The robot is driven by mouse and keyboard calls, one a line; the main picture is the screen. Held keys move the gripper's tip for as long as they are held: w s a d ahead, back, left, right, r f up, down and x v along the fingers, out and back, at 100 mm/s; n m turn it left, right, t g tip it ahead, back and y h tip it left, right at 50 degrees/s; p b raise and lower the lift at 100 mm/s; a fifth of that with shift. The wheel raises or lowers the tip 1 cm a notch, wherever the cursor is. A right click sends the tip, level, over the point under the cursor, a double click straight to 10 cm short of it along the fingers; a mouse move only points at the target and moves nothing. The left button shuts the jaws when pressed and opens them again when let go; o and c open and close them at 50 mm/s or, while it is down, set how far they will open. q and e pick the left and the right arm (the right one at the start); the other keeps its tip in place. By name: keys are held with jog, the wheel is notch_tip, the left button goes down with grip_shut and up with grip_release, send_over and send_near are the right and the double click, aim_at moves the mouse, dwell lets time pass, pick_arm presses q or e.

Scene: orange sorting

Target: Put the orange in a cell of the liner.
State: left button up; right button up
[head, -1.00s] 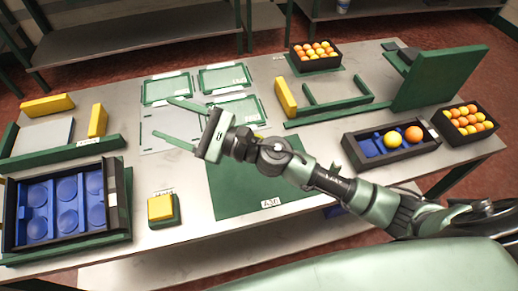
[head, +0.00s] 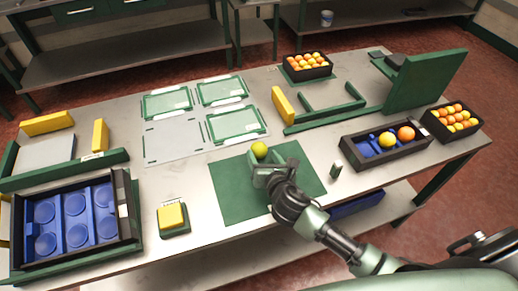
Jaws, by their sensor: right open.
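A round yellow-green fruit (head: 260,149) sits at the far part of the green mat (head: 235,203). My right gripper (head: 262,161) is open and low over the mat, right by this fruit; I cannot tell whether the fingers touch it. The blue liner (head: 62,232) with several round empty cells lies in a dark crate (head: 132,222) at the left front. Another dark tray (head: 398,152) at the right has a blue insert holding a yellow fruit (head: 387,139) and an orange one (head: 406,133). My left gripper is out of view.
Full fruit boxes stand at the back (head: 331,71) and far right (head: 482,128). A tall green panel (head: 428,82) rises at the back right. Green-framed plates (head: 236,123), a yellow block (head: 171,215) and a small cylinder (head: 336,169) lie around the mat.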

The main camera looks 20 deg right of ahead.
jog(key=shift+x, duration=1.4)
jog(key=shift+r, duration=0.1)
grip_shut()
